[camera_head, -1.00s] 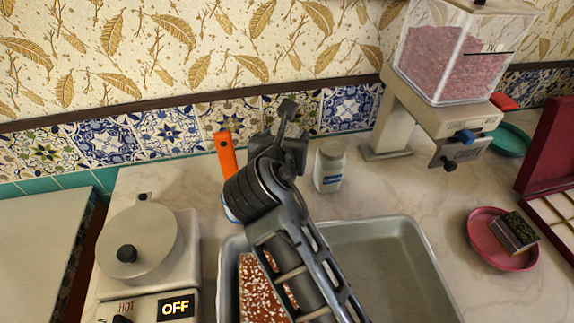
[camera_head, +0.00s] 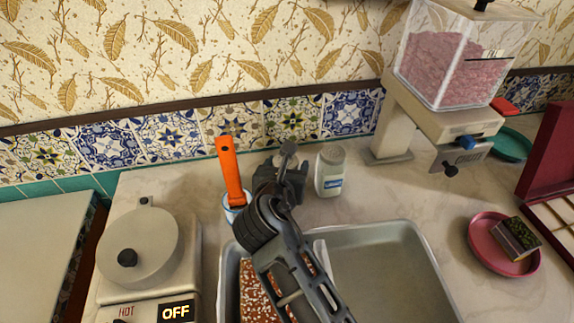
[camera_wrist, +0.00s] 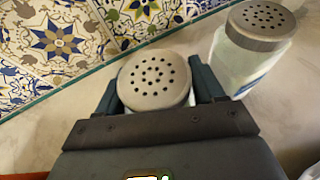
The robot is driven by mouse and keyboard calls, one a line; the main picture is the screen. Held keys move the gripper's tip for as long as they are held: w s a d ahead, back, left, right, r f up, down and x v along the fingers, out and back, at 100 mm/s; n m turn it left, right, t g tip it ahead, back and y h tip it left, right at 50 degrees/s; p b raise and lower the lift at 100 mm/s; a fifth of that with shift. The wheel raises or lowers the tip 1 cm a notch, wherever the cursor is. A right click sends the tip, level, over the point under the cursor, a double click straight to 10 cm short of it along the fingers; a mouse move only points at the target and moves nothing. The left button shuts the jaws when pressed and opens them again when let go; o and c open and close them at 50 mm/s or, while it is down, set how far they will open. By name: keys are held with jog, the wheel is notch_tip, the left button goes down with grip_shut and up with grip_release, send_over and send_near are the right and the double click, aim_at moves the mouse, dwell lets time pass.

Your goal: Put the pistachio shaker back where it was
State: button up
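In the wrist view a shaker (camera_wrist: 154,79) with a round, holed metal cap stands between the two fingers of my gripper (camera_wrist: 158,88). The fingers lie close against both its sides. Its contents and label are hidden, so I cannot tell pistachio from the frames. A second shaker (camera_head: 330,172), pale with a blue label, stands upright just to the right. It also shows in the wrist view (camera_wrist: 252,48), apart from the right finger.
An orange-handled tool (camera_head: 229,170) stands in a cup (camera_head: 233,208) left of my gripper. A metal tray (camera_head: 425,262) with a sprinkled reddish slab (camera_head: 256,290) lies in front. A dispenser (camera_head: 440,105) stands at the right. The tiled wall is close behind.

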jog(key=o, duration=0.4)
jog(key=shift+c, duration=0.2)
jog(key=shift+r, duration=0.2)
jog(key=v, duration=1.2)
